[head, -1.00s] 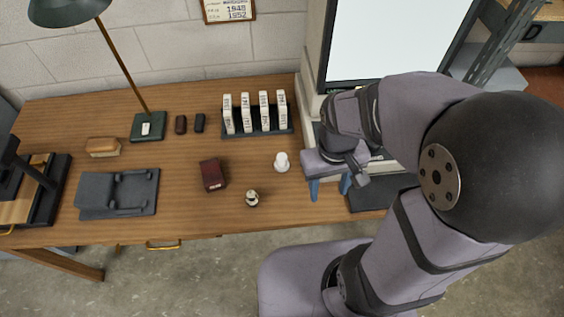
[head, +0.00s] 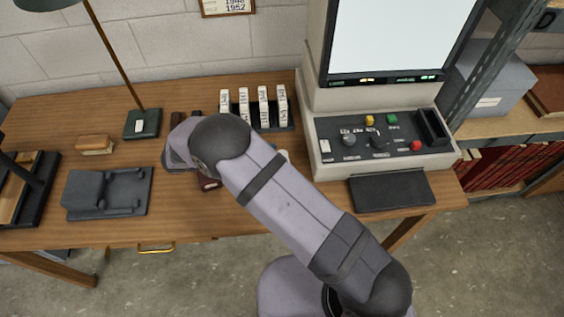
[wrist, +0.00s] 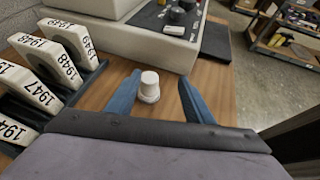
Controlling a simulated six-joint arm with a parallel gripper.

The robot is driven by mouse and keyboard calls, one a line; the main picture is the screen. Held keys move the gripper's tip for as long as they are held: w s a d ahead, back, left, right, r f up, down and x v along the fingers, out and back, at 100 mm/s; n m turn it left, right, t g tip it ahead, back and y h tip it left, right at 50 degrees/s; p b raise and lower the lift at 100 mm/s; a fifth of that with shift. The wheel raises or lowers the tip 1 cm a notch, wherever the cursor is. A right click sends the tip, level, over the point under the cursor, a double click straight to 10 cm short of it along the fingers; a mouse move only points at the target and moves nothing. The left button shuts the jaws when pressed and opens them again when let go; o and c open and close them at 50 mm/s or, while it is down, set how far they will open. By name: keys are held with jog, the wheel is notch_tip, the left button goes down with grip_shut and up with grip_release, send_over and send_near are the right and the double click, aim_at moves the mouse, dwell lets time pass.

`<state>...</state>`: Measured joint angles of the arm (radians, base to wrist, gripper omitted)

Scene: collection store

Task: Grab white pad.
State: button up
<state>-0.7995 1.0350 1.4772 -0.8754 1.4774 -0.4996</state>
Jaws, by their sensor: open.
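A small white pad (wrist: 149,88), shaped like a short cylinder on a wider base, stands upright on the wooden desk (wrist: 213,88). In the head view my arm covers almost all of it, with a sliver (head: 284,155) showing. My gripper (wrist: 159,77) has its two blue fingers spread apart. In the wrist view the pad appears between the fingers, and no contact shows. In the head view the fingers are hidden behind my arm.
A rack of white numbered blocks (wrist: 60,60) stands at the left in the wrist view. The console (head: 385,140) with knobs and a dark flat plate (head: 392,191) are at the right in the head view. A dark red box (head: 209,184) is partly hidden by my arm.

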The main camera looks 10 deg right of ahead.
aim_at(283, 156)
jog(key=shift+w+a+f+n+t+h, duration=0.15)
jog(key=shift+a+f+n+t, duration=0.15)
jog(key=shift+a, duration=0.2)
jog(key=shift+w+a+f+n+t+h, duration=0.1)
jog(key=shift+a+f+n+t+h, duration=0.15)
jog(key=shift+a, duration=0.25)
jog(key=shift+p+x, duration=0.3)
jog(key=shift+x, duration=0.5)
jog(key=shift+f+p+x, duration=0.15)
jog(key=shift+p+x, duration=0.5)
jog(key=shift+x, duration=0.8)
jog(key=shift+f+p+x, duration=0.1)
jog(key=shift+p+x, duration=0.5)
jog(key=shift+x, duration=0.85)
jog(key=shift+w+a, duration=0.1)
jog(key=shift+a, duration=0.05)
jog(key=shift+c, duration=0.2)
jog(key=c, duration=1.1)
